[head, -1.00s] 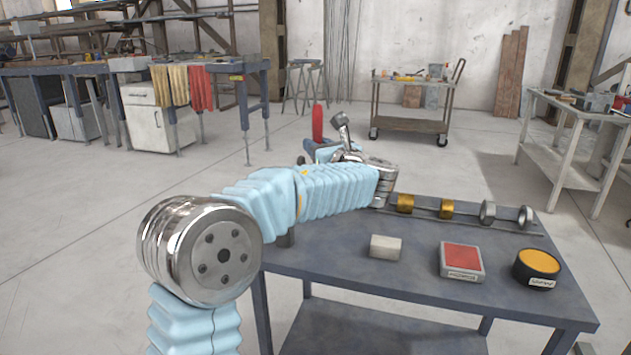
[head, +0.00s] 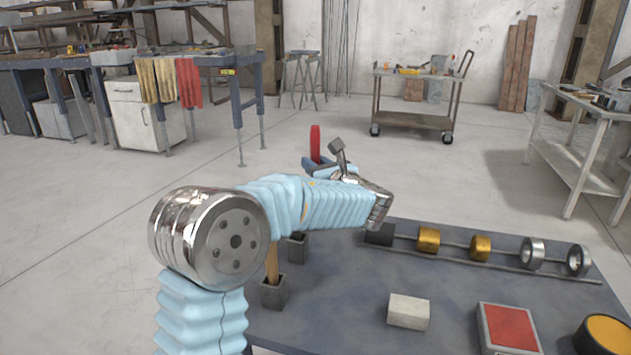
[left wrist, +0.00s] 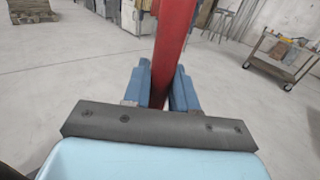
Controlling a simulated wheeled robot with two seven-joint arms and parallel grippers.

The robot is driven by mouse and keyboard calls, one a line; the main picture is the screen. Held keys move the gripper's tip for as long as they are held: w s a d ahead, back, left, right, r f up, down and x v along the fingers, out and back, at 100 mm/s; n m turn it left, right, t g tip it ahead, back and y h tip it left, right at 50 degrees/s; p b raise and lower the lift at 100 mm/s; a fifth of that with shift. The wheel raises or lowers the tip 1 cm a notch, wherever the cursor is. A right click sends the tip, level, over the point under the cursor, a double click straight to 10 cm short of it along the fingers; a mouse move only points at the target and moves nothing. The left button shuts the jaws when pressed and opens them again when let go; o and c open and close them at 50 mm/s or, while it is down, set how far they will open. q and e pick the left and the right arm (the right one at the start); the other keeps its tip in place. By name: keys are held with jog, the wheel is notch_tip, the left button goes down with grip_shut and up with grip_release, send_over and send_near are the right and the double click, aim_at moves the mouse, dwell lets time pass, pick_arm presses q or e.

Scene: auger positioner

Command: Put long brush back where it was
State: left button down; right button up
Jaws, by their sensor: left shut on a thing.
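The long brush shows as a long red piece (head: 315,143) rising above my left gripper (head: 316,166) in the head view. In the left wrist view, the red piece (left wrist: 173,45) passes between the blue fingers of my left gripper (left wrist: 161,82), which are shut on it. Its ends are not clear in either view. The gripper is beyond the far left edge of the table in the picture. Two dark square holders stand on the table's left side: the near holder (head: 274,293) has a wooden handle (head: 272,262) in it, and the far holder (head: 297,246) is partly hidden by my arm.
The blue-grey table (head: 450,280) carries a rail with brass rings (head: 428,239) and steel rings (head: 532,252), a pale block (head: 408,311), a red-topped box (head: 510,328) and a round orange-topped tin (head: 606,335). A cart (head: 415,118) stands far back. The floor behind the table is open.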

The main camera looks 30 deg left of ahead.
pick_arm(q)
jog(key=shift+f, duration=1.65)
jog(key=c, duration=0.9)
grip_release()
jog(key=shift+f, duration=0.1)
jog(key=b+v, duration=0.1)
jog(key=v, duration=1.1)
jog(key=shift+b, duration=0.35)
jog(key=shift+d, duration=0.1)
